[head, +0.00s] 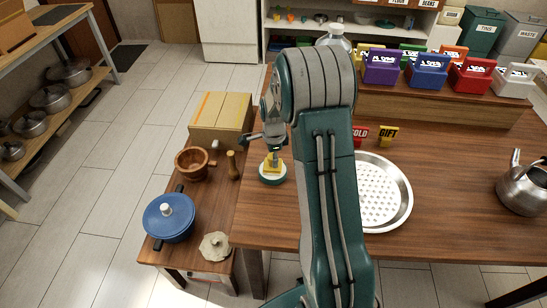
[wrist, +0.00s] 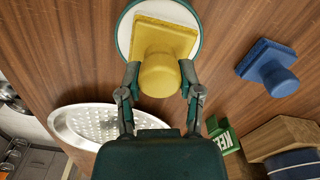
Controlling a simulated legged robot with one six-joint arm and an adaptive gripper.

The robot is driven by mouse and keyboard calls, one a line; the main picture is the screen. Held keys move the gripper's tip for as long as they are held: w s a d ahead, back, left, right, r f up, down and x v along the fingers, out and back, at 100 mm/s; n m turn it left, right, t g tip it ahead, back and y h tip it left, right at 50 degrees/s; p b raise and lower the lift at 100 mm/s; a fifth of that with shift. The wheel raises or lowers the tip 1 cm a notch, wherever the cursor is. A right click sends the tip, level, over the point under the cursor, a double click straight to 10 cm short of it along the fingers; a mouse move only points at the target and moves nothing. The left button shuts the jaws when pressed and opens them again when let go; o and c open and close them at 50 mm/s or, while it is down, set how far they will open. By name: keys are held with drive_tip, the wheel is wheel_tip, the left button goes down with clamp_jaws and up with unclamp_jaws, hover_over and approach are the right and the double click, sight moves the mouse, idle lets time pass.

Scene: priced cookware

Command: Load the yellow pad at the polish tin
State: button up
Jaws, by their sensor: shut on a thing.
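My gripper (wrist: 159,80) is shut on the round knob of the yellow pad (wrist: 165,38). The yellow pad also shows in the head view (head: 273,165), below my gripper (head: 270,146). The polish tin (wrist: 127,27) is round, with a dark green side and a pale inside, and stands on the wooden table. It also shows in the head view (head: 267,180). The square pad is over the tin's pale face, within its outline; I cannot tell whether they touch. Part of the tin is hidden by the pad.
A blue pad (wrist: 262,62) lies on the table beside the tin. A perforated metal tray (head: 402,212), SOLD and GIFT (head: 388,135) signs and a kettle (head: 524,190) stand on the table. A lower bench holds a blue pot (head: 168,222) and a wooden bowl (head: 190,163).

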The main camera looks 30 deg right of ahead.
drive_tip(key=shift+r, duration=3.5)
